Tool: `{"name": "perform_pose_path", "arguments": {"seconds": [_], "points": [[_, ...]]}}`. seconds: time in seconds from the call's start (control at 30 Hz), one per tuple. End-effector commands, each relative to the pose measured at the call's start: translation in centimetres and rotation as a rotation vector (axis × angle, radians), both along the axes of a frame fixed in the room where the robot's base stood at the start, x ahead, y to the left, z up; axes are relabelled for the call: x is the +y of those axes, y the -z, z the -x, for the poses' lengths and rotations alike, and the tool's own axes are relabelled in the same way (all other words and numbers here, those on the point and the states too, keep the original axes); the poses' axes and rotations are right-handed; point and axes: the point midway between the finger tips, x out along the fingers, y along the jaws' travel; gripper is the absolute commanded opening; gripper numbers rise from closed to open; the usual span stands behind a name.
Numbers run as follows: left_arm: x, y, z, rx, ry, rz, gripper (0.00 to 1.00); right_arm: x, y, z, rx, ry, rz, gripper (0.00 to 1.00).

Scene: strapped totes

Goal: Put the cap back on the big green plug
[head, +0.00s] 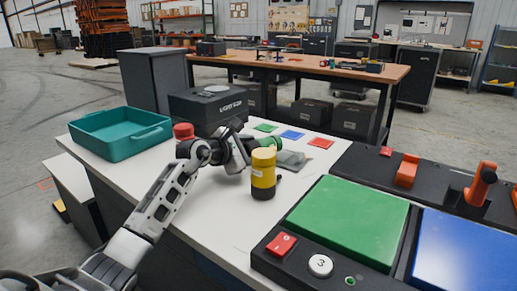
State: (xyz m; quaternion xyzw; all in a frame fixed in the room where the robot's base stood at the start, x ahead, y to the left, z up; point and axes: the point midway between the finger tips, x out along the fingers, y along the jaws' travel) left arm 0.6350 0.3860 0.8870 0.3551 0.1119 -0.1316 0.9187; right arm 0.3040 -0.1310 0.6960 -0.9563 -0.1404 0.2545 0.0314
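A green rounded piece (271,142), which may be the big green plug or its cap, shows just behind the top of a yellow-and-black cylinder (263,180). The cylinder stands upright on the white table and hides part of the green piece. My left gripper (246,150) reaches in from the left, close to the green piece, left of and behind the cylinder. Its fingertips are partly hidden, so I cannot tell whether they hold the green piece. No separate cap can be told apart. My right gripper is not in view.
A teal tote (120,146) stands at the table's left, with a black box (207,120) behind. A red cylinder (183,131) is beside my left wrist. Green, blue and red cards (292,135) lie behind. A dark panel with a green pad (350,228) fills the right.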

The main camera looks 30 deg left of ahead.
Motion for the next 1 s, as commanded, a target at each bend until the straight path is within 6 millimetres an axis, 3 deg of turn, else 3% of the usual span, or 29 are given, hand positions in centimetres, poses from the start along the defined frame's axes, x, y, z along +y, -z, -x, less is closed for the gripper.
{"name": "perform_pose_path", "arguments": {"seconds": [0.37, 0.6, 0.9, 1.0], "points": [[0.1, -0.7, 0.0, -0.005, 0.000, -0.001, 0.20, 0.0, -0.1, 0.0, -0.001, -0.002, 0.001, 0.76], [0.2, -3.8, 0.1, -0.008, -0.001, -0.005, 0.20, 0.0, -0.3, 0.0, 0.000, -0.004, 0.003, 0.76], [2.2, -9.7, 5.0, -0.006, -0.002, -0.009, 0.20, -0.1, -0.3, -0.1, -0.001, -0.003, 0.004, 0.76], [3.2, -10.2, 7.4, 0.000, -0.002, -0.009, 0.20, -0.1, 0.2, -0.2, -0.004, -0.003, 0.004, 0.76]]}}
